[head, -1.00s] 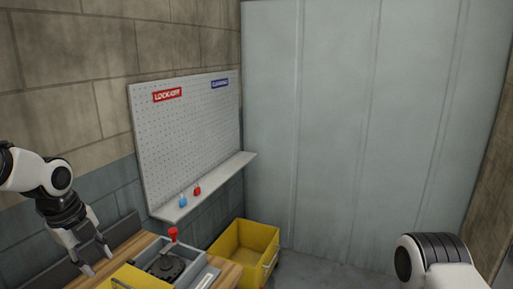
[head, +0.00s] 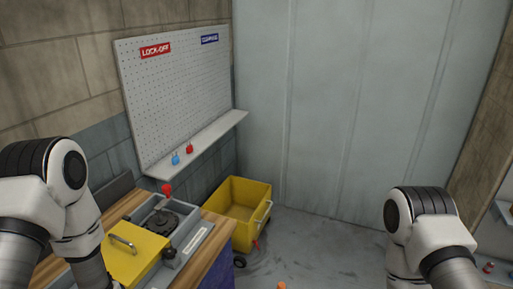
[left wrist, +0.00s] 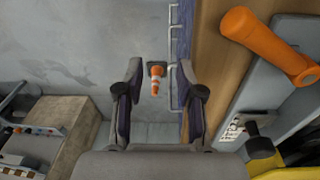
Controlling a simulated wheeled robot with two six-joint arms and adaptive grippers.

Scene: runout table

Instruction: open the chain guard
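The yellow guard cover (head: 132,262) with a metal handle (head: 123,244) lies flat and looks closed at the front of the grey machine housing on the wooden table. A yellow part (left wrist: 303,160) shows at the lower right of the left wrist view. Behind the cover, a dark round mechanism (head: 158,222) lies open to view beside a lever with a red knob (head: 167,189). My left gripper (left wrist: 163,75) is open and empty, over the floor beside the table edge. It is outside the head view. My right gripper is out of view; only its arm shows.
A large orange handle (left wrist: 262,42) is close to the right of my left gripper. A traffic cone (left wrist: 155,80) stands on the floor below. A yellow wheeled cart (head: 238,207) stands beyond the table. A pegboard shelf (head: 200,145) carries a blue and a red padlock.

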